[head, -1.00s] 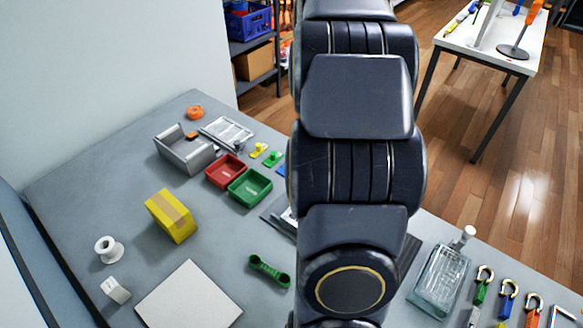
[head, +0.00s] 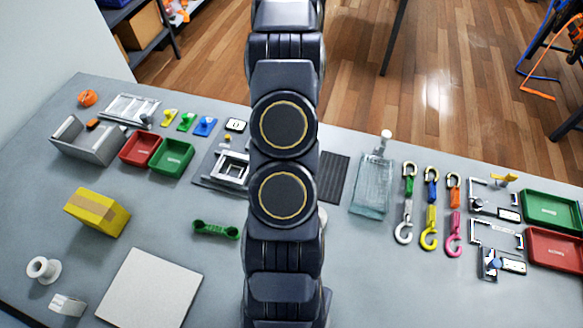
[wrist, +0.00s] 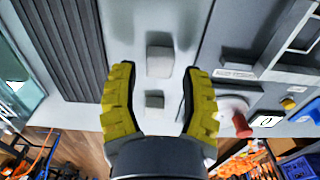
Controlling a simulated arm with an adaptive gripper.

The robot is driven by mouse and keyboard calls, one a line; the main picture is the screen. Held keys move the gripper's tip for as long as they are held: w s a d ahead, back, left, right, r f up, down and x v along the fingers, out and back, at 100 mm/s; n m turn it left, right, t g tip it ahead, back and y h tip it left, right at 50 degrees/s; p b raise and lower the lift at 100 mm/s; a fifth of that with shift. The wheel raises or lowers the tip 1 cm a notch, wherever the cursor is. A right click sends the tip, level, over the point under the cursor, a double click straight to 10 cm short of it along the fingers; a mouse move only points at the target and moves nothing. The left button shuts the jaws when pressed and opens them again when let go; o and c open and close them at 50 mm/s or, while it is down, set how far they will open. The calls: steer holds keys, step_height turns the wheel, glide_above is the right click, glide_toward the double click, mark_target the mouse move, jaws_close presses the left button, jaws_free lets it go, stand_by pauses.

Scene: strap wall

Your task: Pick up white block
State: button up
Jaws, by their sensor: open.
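In the wrist view my gripper (wrist: 160,75) is open and empty, with its yellow ribbed fingers spread. A pale grey-white block (wrist: 159,62) lies on the table near the fingertips, midway between them in the picture. A smaller grey block (wrist: 154,101) shows closer to the palm, also between the fingers. I cannot tell how high the fingers are above them. In the head view my arm hides my gripper and these blocks. A separate small white block (head: 67,305) lies at the lower left there.
A dark ridged mat (wrist: 70,45) lies left of the blocks in the wrist view. A round pale part with a red knob (wrist: 242,124) is at right. In the head view a yellow box (head: 96,212), a white plate (head: 150,290) and a green part (head: 215,230) are on the left.

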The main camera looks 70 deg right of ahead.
step_height(320, 180, down, 2)
steer(key=shift+f, duration=0.2)
steer(key=shift+c, duration=0.3)
steer(key=c, duration=0.6)
steer(key=shift+r, duration=0.1)
